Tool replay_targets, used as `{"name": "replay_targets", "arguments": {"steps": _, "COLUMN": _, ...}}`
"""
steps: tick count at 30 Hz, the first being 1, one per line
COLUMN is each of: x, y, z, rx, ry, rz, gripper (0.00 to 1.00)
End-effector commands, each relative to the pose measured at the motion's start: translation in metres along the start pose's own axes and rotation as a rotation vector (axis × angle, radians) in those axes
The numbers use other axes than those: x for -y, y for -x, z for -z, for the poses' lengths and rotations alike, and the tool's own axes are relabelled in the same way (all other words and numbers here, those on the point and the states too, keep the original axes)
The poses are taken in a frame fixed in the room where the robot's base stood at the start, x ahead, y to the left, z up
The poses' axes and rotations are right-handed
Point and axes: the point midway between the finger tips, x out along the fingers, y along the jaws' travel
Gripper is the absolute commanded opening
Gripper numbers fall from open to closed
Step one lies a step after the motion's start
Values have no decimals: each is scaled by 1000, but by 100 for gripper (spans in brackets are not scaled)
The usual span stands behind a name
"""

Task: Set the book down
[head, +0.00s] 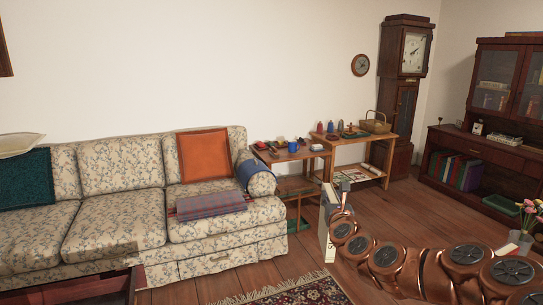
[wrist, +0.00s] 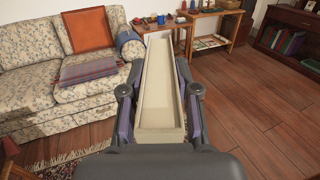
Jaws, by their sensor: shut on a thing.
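The book (wrist: 158,100) is held upright in my gripper (wrist: 160,92), with a finger on each side. In the wrist view it shows as a long cream shape with raised edges and a recessed middle, pointing away from me. In the head view the book (head: 325,228) is a pale, narrow block with a grey side, in the air in front of the small tables. My gripper (head: 338,215) is at its right side there, partly hidden by my arm. I see nothing directly under the book touching it.
A floral sofa (head: 110,217) with an orange cushion (head: 204,155) and a folded plaid blanket (head: 211,204) stands left. Two small wooden tables (head: 290,155) (head: 350,142) carry several small items. A dark cabinet (head: 490,150) stands right. A patterned rug (head: 295,293) lies in front; wooden floor is open.

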Motion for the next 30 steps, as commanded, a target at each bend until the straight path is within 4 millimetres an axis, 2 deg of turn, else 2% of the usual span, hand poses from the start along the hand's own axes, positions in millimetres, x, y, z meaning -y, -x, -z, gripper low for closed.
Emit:
{"name": "replay_targets", "arguments": {"steps": 1, "x": 0, "y": 0, "z": -20, "rx": 2, "ry": 1, "rz": 1, "gripper": 0}}
{"name": "replay_targets", "arguments": {"steps": 18, "x": 0, "y": 0, "z": -116, "rx": 2, "ry": 1, "rz": 0, "gripper": 0}}
{"name": "replay_targets", "arguments": {"steps": 24, "x": 0, "y": 0, "z": -138, "rx": 2, "ry": 1, "rz": 1, "gripper": 0}}
{"name": "replay_targets", "arguments": {"steps": 30, "x": 0, "y": 0, "z": -147, "rx": 2, "ry": 1, "rz": 0, "gripper": 0}}
